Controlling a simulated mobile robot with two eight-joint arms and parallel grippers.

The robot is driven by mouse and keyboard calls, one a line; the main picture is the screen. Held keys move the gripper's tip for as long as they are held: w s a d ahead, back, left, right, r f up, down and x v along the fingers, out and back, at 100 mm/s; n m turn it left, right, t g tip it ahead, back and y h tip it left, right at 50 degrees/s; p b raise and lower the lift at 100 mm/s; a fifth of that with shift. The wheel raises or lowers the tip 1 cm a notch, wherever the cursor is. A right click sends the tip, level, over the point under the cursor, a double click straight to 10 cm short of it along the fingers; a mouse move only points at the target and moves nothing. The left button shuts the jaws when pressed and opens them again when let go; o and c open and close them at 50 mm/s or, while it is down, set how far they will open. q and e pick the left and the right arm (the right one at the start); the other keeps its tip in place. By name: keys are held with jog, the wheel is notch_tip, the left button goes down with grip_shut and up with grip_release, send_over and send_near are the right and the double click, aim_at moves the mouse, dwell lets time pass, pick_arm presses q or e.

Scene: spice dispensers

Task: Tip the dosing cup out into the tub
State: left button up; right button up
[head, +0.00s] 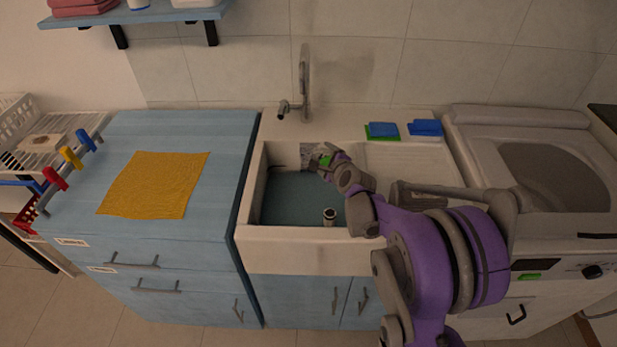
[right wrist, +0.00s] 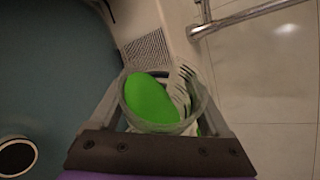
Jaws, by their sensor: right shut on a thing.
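My right gripper (head: 323,157) is over the back part of the sink tub, below the tap. It is shut on the dosing cup (right wrist: 185,122), a clear round cup with a bright green oval patch inside it. I cannot tell whether the cup is tilted. A bit of green shows at the gripper in the head view. The tub (head: 252,190) is a white-walled basin with a teal bottom and a round drain (head: 329,216), which also shows at the left of the right wrist view (right wrist: 16,157). My left gripper is not in view.
A tap (head: 304,85) stands behind the tub. Green and blue sponges (head: 383,131) lie on the back ledge to its right. A yellow cloth (head: 155,185) lies on the blue counter at left. A washing machine (head: 490,130) stands at right.

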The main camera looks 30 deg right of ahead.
aim_at(320, 153)
jog(key=shift+r+n+h, duration=0.4)
jog(key=shift+r+n, duration=0.05)
jog(key=shift+n, duration=0.25)
dwell(0.7)
jog(key=shift+a+r+n+h+b, duration=0.1)
jog(key=shift+r+n+h+b, duration=0.2)
jog(key=shift+n+h+b, duration=0.3)
dwell(0.8)
jog(key=shift+a+t+b, duration=0.2)
jog(key=shift+t+b, duration=0.1)
jog(key=shift+b, duration=0.6)
jog(key=shift+a+r+n+b, duration=0.2)
jog(key=shift+n+b, duration=0.1)
jog(key=shift+b, duration=0.1)
jog(key=shift+a+r+n+h+b, duration=0.15)
jog(key=shift+a+n+h+b, duration=0.15)
jog(key=shift+b, duration=0.25)
jog(key=shift+r+p, duration=0.2)
jog(key=shift+p, duration=0.15)
